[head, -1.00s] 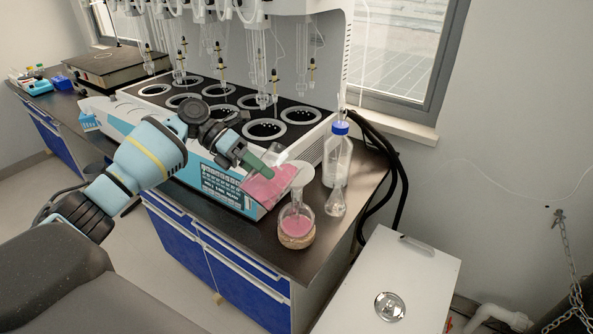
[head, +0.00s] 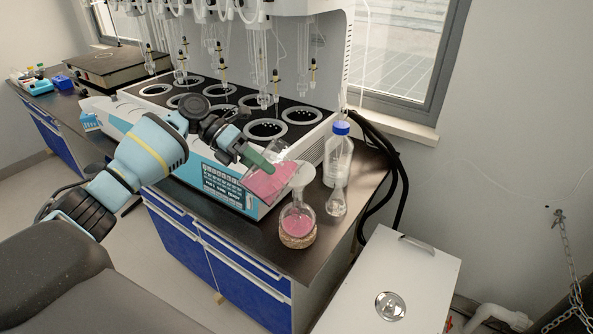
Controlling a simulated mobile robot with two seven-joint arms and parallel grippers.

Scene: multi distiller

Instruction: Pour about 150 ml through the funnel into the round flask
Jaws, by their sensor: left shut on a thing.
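My left gripper (head: 262,164) is shut on a clear beaker (head: 284,152) of pink liquid (head: 270,184). The beaker is tilted to the right, with its lip close to the white funnel (head: 303,176). I cannot tell whether liquid is running out at this moment. The funnel stands in the neck of the round flask (head: 298,224). The flask holds pink liquid and sits upright on a cork-coloured ring (head: 297,240) near the bench's front right corner. My right gripper is not in view.
The multi-place distiller (head: 225,183) is close behind and left. The dark bench top (head: 262,235) is bare left of the flask. A white cabinet (head: 400,275) stands at the front right.

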